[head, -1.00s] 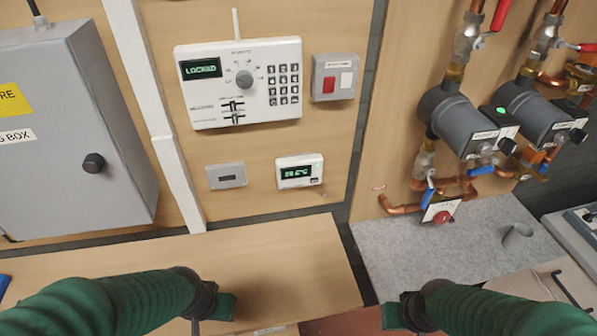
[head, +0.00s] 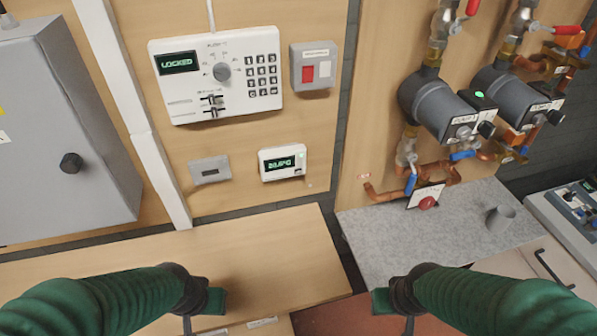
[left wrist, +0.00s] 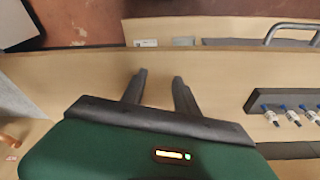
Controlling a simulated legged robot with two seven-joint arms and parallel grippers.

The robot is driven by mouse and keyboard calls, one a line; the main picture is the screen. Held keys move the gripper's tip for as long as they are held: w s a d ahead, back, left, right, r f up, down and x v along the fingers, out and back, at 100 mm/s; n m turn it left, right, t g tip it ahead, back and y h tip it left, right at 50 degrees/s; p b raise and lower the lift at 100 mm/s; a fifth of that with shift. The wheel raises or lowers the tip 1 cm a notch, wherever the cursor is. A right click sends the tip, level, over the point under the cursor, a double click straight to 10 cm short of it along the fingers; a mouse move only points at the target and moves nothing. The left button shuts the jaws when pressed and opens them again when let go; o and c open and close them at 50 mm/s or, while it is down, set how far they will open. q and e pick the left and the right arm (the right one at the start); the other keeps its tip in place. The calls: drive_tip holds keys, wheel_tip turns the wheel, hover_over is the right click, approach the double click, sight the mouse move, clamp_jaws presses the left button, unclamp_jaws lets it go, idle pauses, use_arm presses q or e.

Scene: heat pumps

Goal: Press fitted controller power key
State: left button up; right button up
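The white wall controller (head: 216,75) has a dark display reading LOCKED, a round dial, a keypad and small sliders. Beside it on the right is a grey switch box (head: 314,66) with a red and a white rocker. Below is a small white thermostat-like unit (head: 284,163) with a green temperature readout and a small key at its lower right. My left gripper (head: 217,301) is low over the bench, well apart from these; in the left wrist view its fingers (left wrist: 160,84) are spread and empty. My right gripper (head: 380,301) is at the lower right; its fingers do not show clearly.
A small grey plate (head: 210,170) sits left of the thermostat-like unit. A grey cabinet (head: 60,130) stands out at the left. Pumps (head: 440,107) and copper pipes with valves stand out at the right. The wooden bench top (head: 265,245) below the controls is clear.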

use_arm(q)
drive_tip(key=shift+c, duration=0.5)
clamp_jaws()
idle(1.1)
